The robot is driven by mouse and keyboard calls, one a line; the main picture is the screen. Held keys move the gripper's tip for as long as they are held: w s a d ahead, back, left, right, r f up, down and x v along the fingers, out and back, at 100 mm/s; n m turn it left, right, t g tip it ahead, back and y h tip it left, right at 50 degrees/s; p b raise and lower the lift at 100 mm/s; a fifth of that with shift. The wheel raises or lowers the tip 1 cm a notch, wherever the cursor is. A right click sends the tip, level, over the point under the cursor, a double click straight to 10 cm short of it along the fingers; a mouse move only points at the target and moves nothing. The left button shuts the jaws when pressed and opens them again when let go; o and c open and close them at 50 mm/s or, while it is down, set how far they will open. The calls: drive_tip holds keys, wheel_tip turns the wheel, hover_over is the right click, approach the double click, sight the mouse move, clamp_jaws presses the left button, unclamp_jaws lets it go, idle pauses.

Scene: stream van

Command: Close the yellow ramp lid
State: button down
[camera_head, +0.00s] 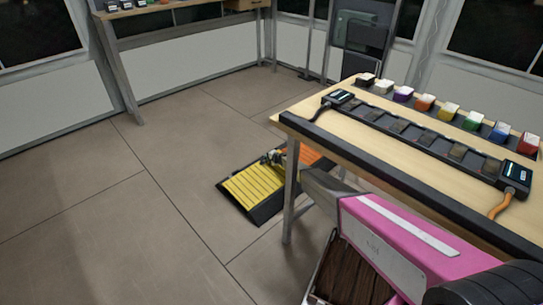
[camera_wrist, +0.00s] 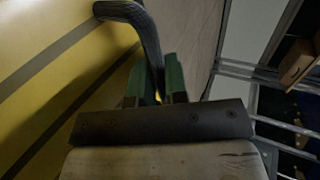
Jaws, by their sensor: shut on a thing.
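The yellow ramp lid (camera_head: 256,189) is a ribbed yellow panel with a black border, low at the floor beside the table leg in the head view. An orange ribbed part (camera_head: 310,156) adjoins it behind, partly hidden by the table and its leg. My gripper (camera_head: 275,157) is at the lid's far edge. In the wrist view the lid's yellow face with dark stripes (camera_wrist: 45,60) fills the left side. The green fingertips (camera_wrist: 160,82) are closed around a curved black handle (camera_wrist: 148,35). The lid's exact tilt is hard to tell.
A wooden table (camera_head: 345,150) with a dark edge stands close on the right, its metal leg (camera_head: 291,190) near the lid. It bears a black slotted rack (camera_head: 430,137) and several coloured blocks. The floor (camera_head: 120,220) to the left is clear.

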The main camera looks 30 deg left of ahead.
drive_tip(key=shift+w+a+f, duration=0.15)
drive_tip(key=shift+a+f, duration=0.15)
drive_tip(key=shift+f, duration=0.35)
drive_tip(key=shift+w+a+f, duration=0.15)
drive_tip(key=shift+a+f, duration=0.15)
drive_tip(key=shift+f, duration=0.3)
drive_tip(key=shift+f, duration=0.1)
drive_tip(key=c, duration=1.2)
unclamp_jaws()
drive_tip(key=shift+o, duration=0.2)
drive_tip(key=shift+d, duration=0.1)
drive_tip(key=v, duration=1)
drive_tip(key=shift+s+d, duration=0.15)
drive_tip(key=shift+d, duration=0.15)
